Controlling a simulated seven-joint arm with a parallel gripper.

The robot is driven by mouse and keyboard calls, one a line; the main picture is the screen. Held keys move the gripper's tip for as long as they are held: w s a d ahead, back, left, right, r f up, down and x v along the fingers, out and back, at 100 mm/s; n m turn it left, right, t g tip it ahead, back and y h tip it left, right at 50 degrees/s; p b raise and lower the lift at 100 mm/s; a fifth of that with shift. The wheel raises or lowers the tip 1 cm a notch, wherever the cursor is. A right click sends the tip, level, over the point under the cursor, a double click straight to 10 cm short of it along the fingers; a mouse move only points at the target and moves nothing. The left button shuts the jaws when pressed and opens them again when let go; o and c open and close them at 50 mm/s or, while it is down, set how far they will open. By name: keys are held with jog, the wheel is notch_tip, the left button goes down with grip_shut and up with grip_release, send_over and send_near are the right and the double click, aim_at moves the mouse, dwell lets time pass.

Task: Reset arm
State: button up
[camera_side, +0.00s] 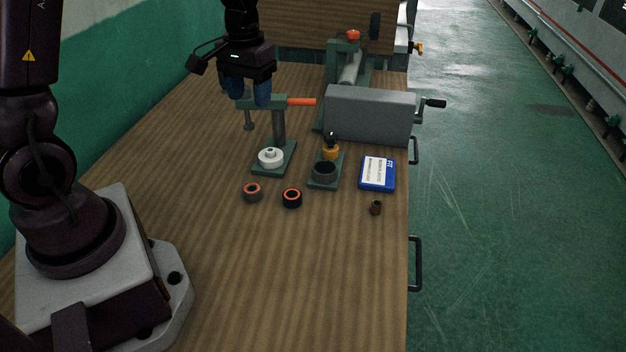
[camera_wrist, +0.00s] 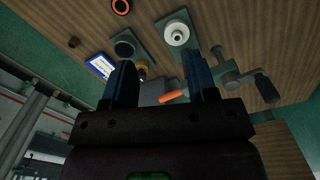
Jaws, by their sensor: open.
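My gripper (camera_side: 252,94) is open and empty, with blue fingers. In the side view it hangs above the back part of the wooden table (camera_side: 180,230), at the upper end of a green press stand (camera_side: 279,125) with an orange handle (camera_side: 301,101). In the wrist view my gripper (camera_wrist: 161,82) shows both fingers well apart with nothing between them. The wrist view also shows the white round part (camera_wrist: 177,34) on the stand's base and the orange handle (camera_wrist: 174,96) beyond the fingers. Whether my gripper touches the stand I cannot tell.
A white flanged part (camera_side: 271,157) sits on the stand's base. A dark ring fixture (camera_side: 324,172), a blue labelled box (camera_side: 378,174), two orange-rimmed rings (camera_side: 252,192) (camera_side: 292,198) and a small brown bushing (camera_side: 376,207) are in front. A grey housing (camera_side: 369,115) stands behind. The table's front is clear.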

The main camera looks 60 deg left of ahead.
jog(key=s+d+r+m+t, duration=0.5)
jog(key=s+d+r, duration=0.8)
jog(key=shift+s+d+r+m+t, duration=0.15)
jog(key=shift+s+d+m+t, duration=0.15)
jog(key=shift+s+t, duration=0.1)
